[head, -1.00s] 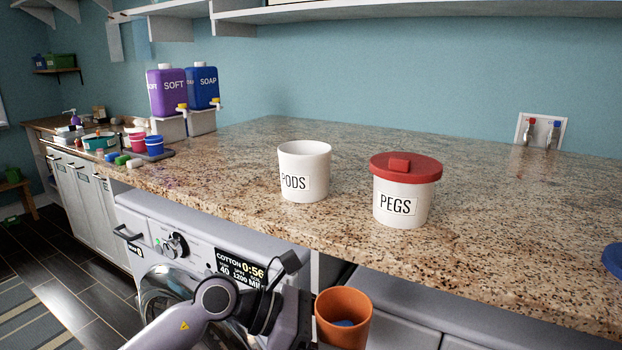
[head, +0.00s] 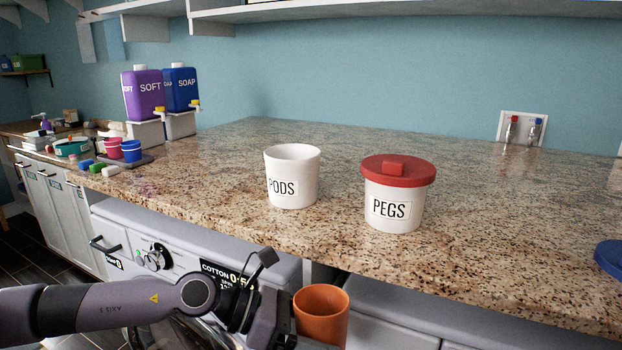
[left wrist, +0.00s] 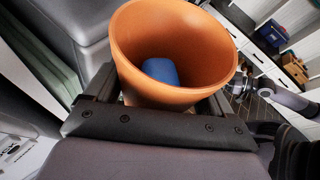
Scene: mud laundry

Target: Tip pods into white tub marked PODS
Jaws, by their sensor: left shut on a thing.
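The white tub marked PODS (head: 292,178) stands upright and open on the granite counter. My left gripper (head: 290,325) is shut on an orange cup (head: 322,316), below and in front of the counter edge, lower than the tub and slightly right of it. The cup is about upright. In the left wrist view the orange cup (left wrist: 205,35) fills the space between the fingers, and a blue pod (left wrist: 161,71) lies inside at the bottom.
A white PEGS tub (head: 393,208) with a red lid stands right of the PODS tub. A blue lid (head: 612,257) lies at the right counter edge. Purple SOFT (head: 143,93) and blue SOAP (head: 181,90) dispensers stand back left. The counter behind the tubs is clear.

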